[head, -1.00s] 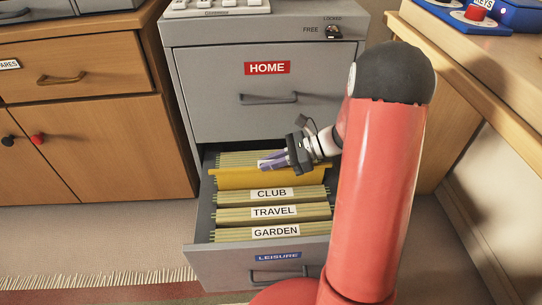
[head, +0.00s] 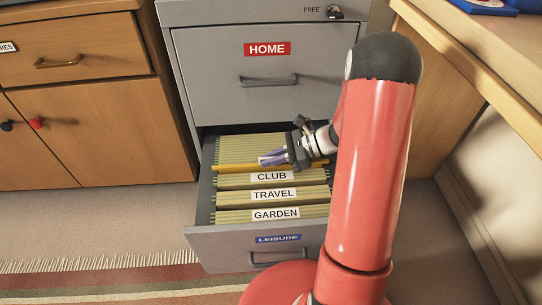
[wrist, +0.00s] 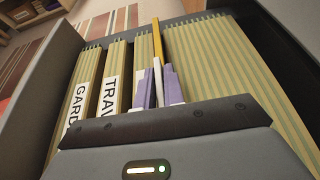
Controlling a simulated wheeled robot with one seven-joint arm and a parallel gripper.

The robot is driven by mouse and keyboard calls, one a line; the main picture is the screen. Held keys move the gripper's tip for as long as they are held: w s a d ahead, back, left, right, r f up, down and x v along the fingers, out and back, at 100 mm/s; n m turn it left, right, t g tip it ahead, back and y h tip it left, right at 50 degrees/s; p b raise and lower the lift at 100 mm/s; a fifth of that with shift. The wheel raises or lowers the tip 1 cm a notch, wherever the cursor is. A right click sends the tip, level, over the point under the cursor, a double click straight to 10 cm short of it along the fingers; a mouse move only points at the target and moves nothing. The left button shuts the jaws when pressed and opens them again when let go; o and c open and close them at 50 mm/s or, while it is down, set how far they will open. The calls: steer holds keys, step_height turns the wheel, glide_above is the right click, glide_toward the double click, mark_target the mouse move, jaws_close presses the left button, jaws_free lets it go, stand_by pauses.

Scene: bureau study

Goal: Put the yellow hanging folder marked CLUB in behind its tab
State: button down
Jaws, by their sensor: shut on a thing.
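The yellow hanging folder (head: 232,166) sits low in the open LEISURE drawer, with only a thin top strip showing in the head view. It lies just behind the white CLUB tab (head: 270,176), in front of the rear green folders. My gripper (head: 265,160) is shut on its top edge. In the wrist view the folder (wrist: 158,42) runs as a yellow strip between the purple-tipped fingers (wrist: 159,90), with a group of green folders on each side. The folder's lower part is hidden.
The TRAVEL tab (head: 273,194) and GARDEN tab (head: 275,214) stand nearer the drawer front (head: 285,252). The closed HOME drawer (head: 265,80) is above. A wooden cabinet (head: 90,110) stands left and a wooden desk (head: 480,50) right.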

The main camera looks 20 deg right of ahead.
steer(key=shift+f, duration=0.9)
stand_by(0.7)
steer(key=c, duration=1.4)
jaws_free()
steer(key=p+v, duration=0.1)
steer(key=v, duration=0.6)
steer(key=shift+s+d+r, duration=0.1)
steer(key=shift+d, duration=0.3)
steer(key=shift+r, duration=0.1)
steer(key=s+a+r+n+t+h+p, duration=0.1)
steer(key=s+r+n+h+p, duration=0.3)
steer(key=r, duration=0.6)
steer(key=s+a+r+n+t+h+p, duration=0.1)
steer(key=s+a+r+n+h+p, duration=0.2)
steer(key=s+r+n, duration=0.5)
steer(key=s+a+r+n+t+h+p, duration=0.1)
steer(key=s+a+r+n+h+p, duration=0.2)
steer(key=r, duration=1)
steer(key=s+n+h+p, duration=0.2)
steer(key=s+n+h, duration=0.1)
steer(key=s+n, duration=0.1)
steer(key=shift+n, duration=0.6)
